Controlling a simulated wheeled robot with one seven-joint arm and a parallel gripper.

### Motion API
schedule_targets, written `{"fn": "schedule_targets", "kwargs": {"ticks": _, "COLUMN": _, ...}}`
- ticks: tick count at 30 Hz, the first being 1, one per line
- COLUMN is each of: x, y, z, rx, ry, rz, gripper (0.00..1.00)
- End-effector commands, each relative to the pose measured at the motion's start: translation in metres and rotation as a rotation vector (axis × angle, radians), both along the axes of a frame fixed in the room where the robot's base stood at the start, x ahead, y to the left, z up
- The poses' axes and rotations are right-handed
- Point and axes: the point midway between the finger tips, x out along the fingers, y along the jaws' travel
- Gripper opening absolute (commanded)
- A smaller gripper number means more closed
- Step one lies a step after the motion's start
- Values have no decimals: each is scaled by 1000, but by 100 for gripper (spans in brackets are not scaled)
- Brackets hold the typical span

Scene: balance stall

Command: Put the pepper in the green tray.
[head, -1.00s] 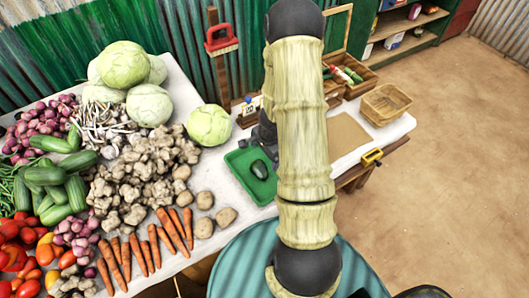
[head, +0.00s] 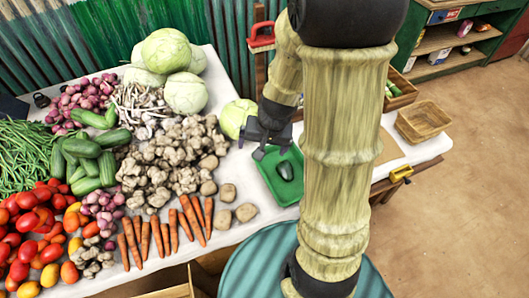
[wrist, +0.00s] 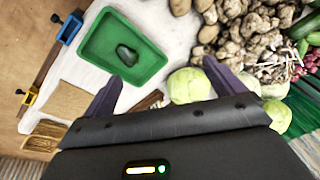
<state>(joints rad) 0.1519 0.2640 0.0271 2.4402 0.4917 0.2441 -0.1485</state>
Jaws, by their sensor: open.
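The green tray (head: 267,184) lies on the white-covered table, right of the vegetable piles. A dark green, rounded vegetable (head: 286,170), which looks like the pepper, lies inside the tray on its floor. In the wrist view the same pepper (wrist: 127,55) shows inside the tray (wrist: 92,48), clear of both fingers. My gripper (head: 271,152) is open and empty, above the tray's back edge, apart from the pepper. In the wrist view, my gripper's fingers (wrist: 163,75) are spread wide with nothing between them.
Cabbages (head: 187,94), ginger (head: 180,155), potatoes (head: 246,212), carrots (head: 160,238) and tomatoes (head: 25,222) crowd the table left of the tray. A wicker basket (head: 424,122) stands to the right. My arm hides part of the table's middle.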

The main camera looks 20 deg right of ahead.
Motion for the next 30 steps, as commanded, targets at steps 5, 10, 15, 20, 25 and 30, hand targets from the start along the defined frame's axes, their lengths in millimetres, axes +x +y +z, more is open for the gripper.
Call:
{"fn": "schedule_targets", "kwargs": {"ticks": 5, "x": -39, "y": 18, "z": 35, "rx": -110, "ry": -16, "rz": 271, "gripper": 95}}
{"fn": "schedule_targets", "kwargs": {"ticks": 10, "x": -59, "y": 20, "z": 48, "rx": -184, "ry": -20, "rz": 407, "gripper": 95}}
{"fn": "schedule_targets", "kwargs": {"ticks": 15, "x": -62, "y": 20, "z": 49, "rx": -195, "ry": -17, "rz": 424, "gripper": 95}}
{"fn": "schedule_targets", "kwargs": {"ticks": 20, "x": -62, "y": 20, "z": 49, "rx": -194, "ry": -17, "rz": 423, "gripper": 95}}
{"fn": "schedule_targets", "kwargs": {"ticks": 25, "x": -62, "y": 20, "z": 49, "rx": -194, "ry": -18, "rz": 423, "gripper": 95}}
{"fn": "schedule_targets", "kwargs": {"ticks": 30, "x": -61, "y": 20, "z": 49, "rx": -194, "ry": -18, "rz": 422, "gripper": 91}}
